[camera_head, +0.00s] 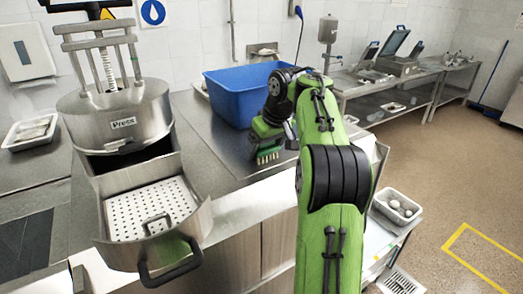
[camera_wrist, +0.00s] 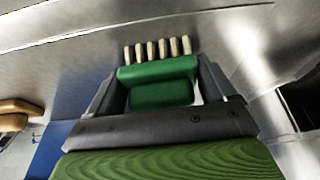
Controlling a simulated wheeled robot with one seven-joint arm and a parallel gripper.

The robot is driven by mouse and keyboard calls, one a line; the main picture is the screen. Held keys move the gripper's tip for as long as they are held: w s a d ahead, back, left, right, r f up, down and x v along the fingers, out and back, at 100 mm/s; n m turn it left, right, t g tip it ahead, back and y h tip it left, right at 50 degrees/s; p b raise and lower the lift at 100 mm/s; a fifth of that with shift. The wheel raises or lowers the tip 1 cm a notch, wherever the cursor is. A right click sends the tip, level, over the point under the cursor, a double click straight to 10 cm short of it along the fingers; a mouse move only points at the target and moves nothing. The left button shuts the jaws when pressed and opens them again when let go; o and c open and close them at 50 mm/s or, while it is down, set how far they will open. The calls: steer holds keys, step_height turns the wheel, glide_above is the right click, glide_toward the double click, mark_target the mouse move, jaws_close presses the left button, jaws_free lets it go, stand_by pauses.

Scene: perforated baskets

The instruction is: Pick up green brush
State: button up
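The green brush (camera_wrist: 158,82) has a green body and a row of beige bristles. In the wrist view it lies between the two dark fingers of my gripper (camera_wrist: 160,84). The fingers meet its sides, and the bristles point away from the palm. In the head view the brush (camera_head: 268,154) shows just below my gripper (camera_head: 268,143), bristles down, over the steel counter (camera_head: 217,150) near its front edge. I cannot tell whether the bristles touch the counter. Most of the fingers are hidden in the head view.
A blue bin (camera_head: 228,98) stands on the counter just behind my gripper. A large steel press (camera_head: 118,118) with a perforated basket (camera_head: 150,208) stands at left. A white tray of round items (camera_head: 397,207) sits lower right. Open floor (camera_head: 450,170) lies at right.

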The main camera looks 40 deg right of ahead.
steer(key=shift+w+a+r, duration=0.15)
steer(key=shift+a+r, duration=0.05)
steer(key=shift+a, duration=0.1)
steer(key=c, duration=0.5)
steer(key=shift+d+r, duration=0.15)
steer(key=shift+r, duration=0.25)
step_height(320, 180, up, 7)
steer(key=p, duration=0.4)
steer(key=shift+r, duration=0.1)
steer(key=shift+r+b, duration=0.3)
steer(key=shift+r, duration=0.7)
